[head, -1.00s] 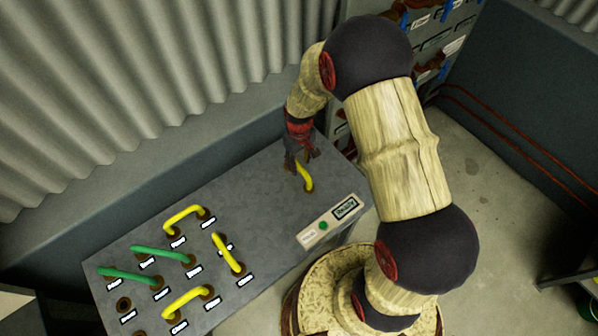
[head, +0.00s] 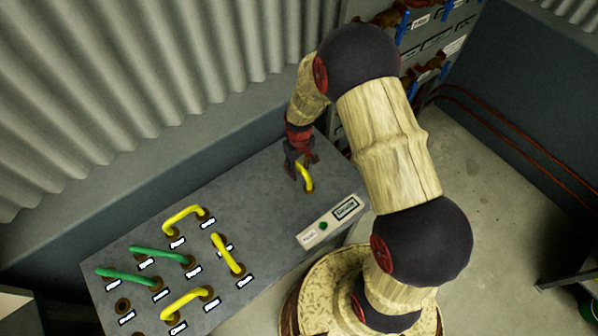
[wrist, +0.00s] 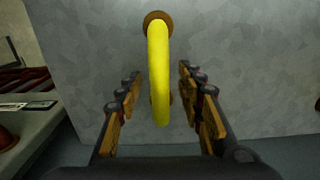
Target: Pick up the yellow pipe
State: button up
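A yellow pipe (head: 305,178) stands on the grey table near its far right end, in the head view. In the wrist view the same yellow pipe (wrist: 159,72) runs down the middle, its top end in a round brown socket. My gripper (head: 301,164) is at this pipe. In the wrist view my gripper (wrist: 160,98) is open, with one finger on each side of the pipe and a gap on both sides. The pipe's lower socket is mostly hidden behind it.
Other yellow pipes (head: 228,254) and green pipes (head: 160,255) sit in labelled sockets on the table's left part. A panel with a green button (head: 323,226) lies at the front right edge. The table's middle (head: 245,190) is clear. A corrugated wall (head: 130,80) stands behind.

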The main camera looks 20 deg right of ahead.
jog(key=shift+c, duration=1.2)
grip_shut()
